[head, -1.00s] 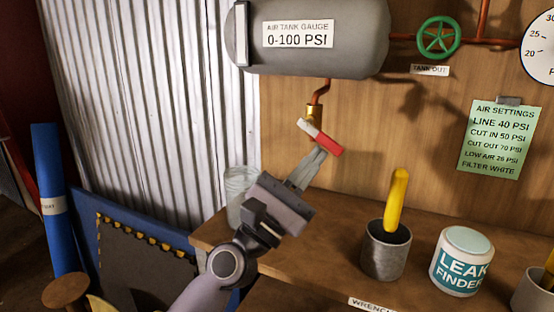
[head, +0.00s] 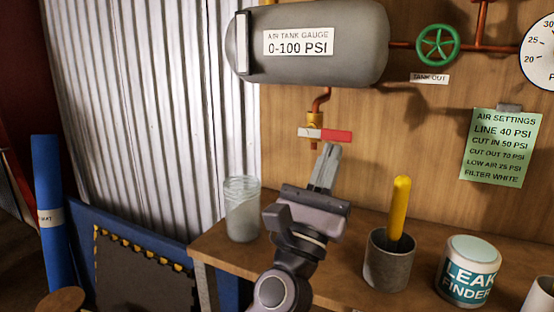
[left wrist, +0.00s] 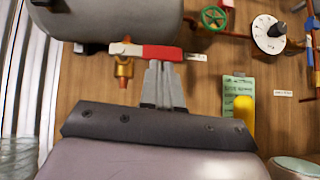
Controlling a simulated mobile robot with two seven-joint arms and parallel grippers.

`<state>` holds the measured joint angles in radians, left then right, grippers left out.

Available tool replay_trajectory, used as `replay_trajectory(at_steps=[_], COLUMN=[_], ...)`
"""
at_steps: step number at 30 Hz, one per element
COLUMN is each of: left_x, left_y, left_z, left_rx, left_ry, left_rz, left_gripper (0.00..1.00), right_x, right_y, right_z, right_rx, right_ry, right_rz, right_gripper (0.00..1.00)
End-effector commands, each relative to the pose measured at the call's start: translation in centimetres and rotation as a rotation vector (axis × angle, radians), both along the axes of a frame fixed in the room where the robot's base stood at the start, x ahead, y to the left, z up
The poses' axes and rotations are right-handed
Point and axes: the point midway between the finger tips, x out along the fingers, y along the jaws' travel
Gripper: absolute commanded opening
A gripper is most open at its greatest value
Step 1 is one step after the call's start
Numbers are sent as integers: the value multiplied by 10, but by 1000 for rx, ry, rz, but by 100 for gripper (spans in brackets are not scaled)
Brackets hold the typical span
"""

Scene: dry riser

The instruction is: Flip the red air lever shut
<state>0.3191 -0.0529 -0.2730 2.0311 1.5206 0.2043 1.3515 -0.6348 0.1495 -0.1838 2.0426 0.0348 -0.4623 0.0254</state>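The air lever, with a red half (head: 337,136) and a pale half, sits level on a brass valve (head: 314,120) under the grey air tank (head: 350,40). In the left wrist view the lever's red half (left wrist: 164,53) also lies level, pointing right of the valve (left wrist: 123,68). My left gripper (head: 328,150) is just below the red half, its fingers together and pointing up. In the left wrist view its fingertips (left wrist: 160,68) reach the red half's lower edge; whether they touch it I cannot tell. Nothing shows between them. My right gripper is out of view.
On the wooden bench below stand a glass jar (head: 242,210), a grey cup (head: 388,265) with a yellow-handled tool (head: 398,205), and a leak finder tub (head: 467,270). A green wheel valve (head: 438,45) is at upper right. The wall around the lever is clear.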

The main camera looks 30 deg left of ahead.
Motion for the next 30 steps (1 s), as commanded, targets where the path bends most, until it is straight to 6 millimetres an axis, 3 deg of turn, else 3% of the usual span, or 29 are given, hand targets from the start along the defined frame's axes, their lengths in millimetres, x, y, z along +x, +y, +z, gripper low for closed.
replay_trajectory(at_steps=[14, 24, 30], left_x=[-2, -34, -49], left_y=[-2, 0, 1], left_z=[0, -37, -50], left_rx=[4, 4, 1], left_ry=[-3, 0, 0], left_rz=[-5, -2, -1], left_gripper=[0, 0, 0], right_x=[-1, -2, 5], right_y=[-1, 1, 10], right_z=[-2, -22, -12], right_rx=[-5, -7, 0], right_ry=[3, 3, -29], right_rz=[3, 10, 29], right_gripper=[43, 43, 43])
